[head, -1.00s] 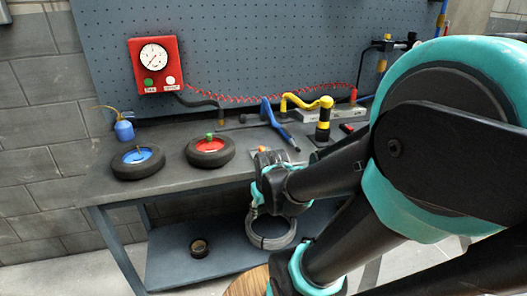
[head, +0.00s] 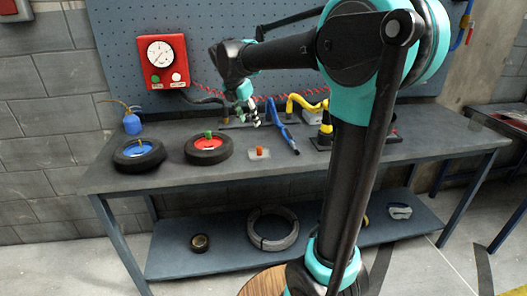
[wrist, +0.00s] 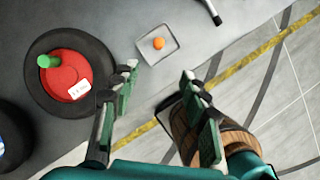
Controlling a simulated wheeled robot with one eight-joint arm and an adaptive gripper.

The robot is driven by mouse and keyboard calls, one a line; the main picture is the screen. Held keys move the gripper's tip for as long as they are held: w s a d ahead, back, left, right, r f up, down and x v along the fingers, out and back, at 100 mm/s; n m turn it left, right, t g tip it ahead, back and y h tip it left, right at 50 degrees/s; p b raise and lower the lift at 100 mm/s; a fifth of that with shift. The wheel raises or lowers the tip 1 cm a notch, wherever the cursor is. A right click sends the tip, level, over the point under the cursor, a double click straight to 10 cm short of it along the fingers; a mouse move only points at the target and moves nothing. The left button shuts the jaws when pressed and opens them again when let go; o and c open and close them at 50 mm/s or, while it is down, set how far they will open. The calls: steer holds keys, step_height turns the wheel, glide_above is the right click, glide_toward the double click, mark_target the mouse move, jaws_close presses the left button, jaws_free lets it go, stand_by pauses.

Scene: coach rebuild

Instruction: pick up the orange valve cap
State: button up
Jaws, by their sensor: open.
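The orange valve cap (head: 259,152) stands on a small light square tray (head: 266,156) near the front of the bench. In the wrist view the orange cap (wrist: 158,43) is a small round top on the pale tray (wrist: 171,54), ahead of my fingertips. My gripper (head: 248,117) is open and empty, above the bench and behind the cap in the head view. In the wrist view my gripper (wrist: 160,74) has its two fingers spread wide, with bare bench between their tips and the tray. Nothing hides the cap.
A red-hubbed wheel (head: 209,157) with a green cap (head: 208,135) lies left of the tray, and a blue-hubbed wheel (head: 139,158) farther left. A pegboard (head: 200,25) backs the bench.

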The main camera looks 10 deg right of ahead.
glide_toward(259, 147)
steer(key=x, duration=0.5)
steer(key=shift+s+f, duration=0.1)
steer(key=shift+s, duration=0.1)
steer(key=shift+w+x, duration=0.2)
steer(key=shift+x, duration=2.45)
steer(key=c, duration=0.9)
